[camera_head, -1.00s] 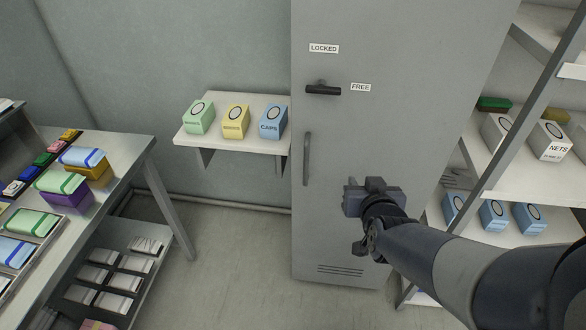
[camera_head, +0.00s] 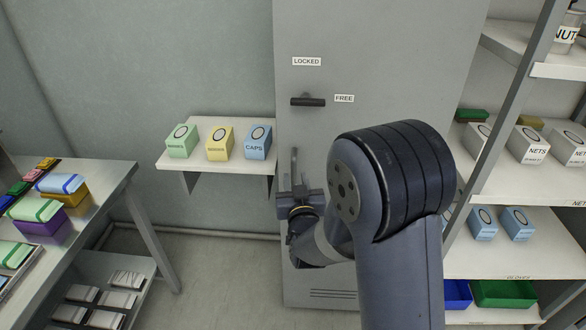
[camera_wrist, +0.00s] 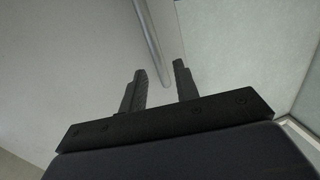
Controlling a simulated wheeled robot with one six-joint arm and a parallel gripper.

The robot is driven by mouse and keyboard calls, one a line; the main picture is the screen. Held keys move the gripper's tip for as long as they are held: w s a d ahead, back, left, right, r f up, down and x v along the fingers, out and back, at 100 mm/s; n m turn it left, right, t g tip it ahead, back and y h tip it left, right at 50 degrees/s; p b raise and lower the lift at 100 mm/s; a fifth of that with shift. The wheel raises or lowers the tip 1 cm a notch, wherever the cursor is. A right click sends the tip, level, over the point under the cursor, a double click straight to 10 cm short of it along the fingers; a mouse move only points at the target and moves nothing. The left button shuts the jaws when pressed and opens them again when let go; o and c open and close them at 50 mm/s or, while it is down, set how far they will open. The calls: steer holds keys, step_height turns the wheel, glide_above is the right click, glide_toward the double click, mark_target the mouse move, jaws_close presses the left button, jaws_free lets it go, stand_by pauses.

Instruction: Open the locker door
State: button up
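The grey locker (camera_head: 390,60) stands upright in the head view with its door shut. A dark lever (camera_head: 308,101) on it lies horizontal, pointing toward the FREE label (camera_head: 344,98); the LOCKED label (camera_head: 307,61) is above. A vertical bar handle (camera_head: 294,163) is below the lever, its lower part hidden by my gripper (camera_head: 297,188). In the wrist view my gripper (camera_wrist: 159,70) is open, its two fingers apart. The bar handle (camera_wrist: 152,38) runs down into the gap between them. I cannot tell whether the fingers touch it.
A wall shelf (camera_head: 200,164) with several small boxes is left of the locker. A workbench (camera_head: 103,190) with packs stands further left. A shelving rack (camera_head: 520,185) with boxes and bins is close on the right. The floor (camera_head: 215,275) between bench and locker is clear.

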mark_target(294, 171)
steer(key=shift+w+a+p, duration=0.15)
steer(key=shift+w+a, duration=0.05)
steer(key=shift+w, duration=1)
steer(key=shift+w+a+p, duration=0.15)
steer(key=shift+w, duration=1)
steer(key=shift+c, duration=0.5)
jaws_close()
